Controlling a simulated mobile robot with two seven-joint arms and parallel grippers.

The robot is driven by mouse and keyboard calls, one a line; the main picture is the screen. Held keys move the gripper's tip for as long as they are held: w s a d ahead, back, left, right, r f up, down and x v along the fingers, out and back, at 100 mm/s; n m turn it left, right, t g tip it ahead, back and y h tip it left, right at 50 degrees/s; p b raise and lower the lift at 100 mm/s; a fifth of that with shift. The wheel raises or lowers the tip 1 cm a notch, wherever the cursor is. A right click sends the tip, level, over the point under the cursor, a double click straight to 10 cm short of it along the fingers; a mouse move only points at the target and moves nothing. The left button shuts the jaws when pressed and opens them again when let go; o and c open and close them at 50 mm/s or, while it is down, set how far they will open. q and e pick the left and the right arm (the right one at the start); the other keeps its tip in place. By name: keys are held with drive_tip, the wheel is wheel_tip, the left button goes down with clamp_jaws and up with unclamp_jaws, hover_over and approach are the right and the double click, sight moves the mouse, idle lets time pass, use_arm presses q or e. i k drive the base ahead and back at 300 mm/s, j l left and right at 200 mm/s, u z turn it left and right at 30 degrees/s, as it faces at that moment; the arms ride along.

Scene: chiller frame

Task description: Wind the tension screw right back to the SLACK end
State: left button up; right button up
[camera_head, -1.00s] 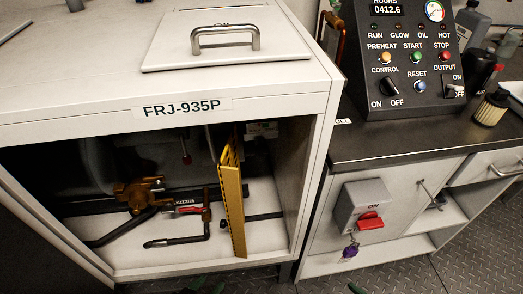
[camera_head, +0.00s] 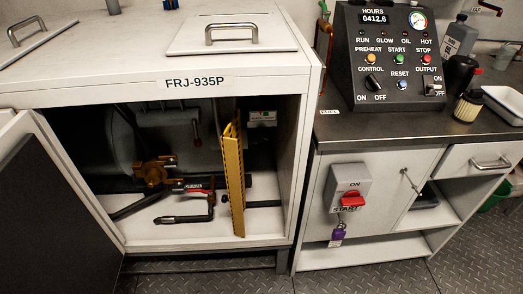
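The white cabinet (camera_head: 60,98) marked FRJ-935P stands open at the front. Inside it are a brass-coloured fitting (camera_head: 152,172), a dark pipe with a red-handled lever (camera_head: 196,188), and a yellow panel (camera_head: 233,185) with dark stripes along its edge, standing on end. Neither of my grippers shows in this view.
The cabinet's open door (camera_head: 60,190) is at the left. A control panel (camera_head: 390,60) stands on the dark counter (camera_head: 400,128) at the right. A switch box (camera_head: 348,186) with a red handle and purple padlock (camera_head: 339,233) is below. The metal floor (camera_head: 380,280) in front is clear.

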sight(262, 136)
drive_tip(key=k+l+u, duration=0.1)
drive_tip(key=k, duration=0.35)
drive_tip(key=k+l+u, duration=0.15)
drive_tip(key=k, duration=0.25)
drive_tip(key=l, duration=0.1)
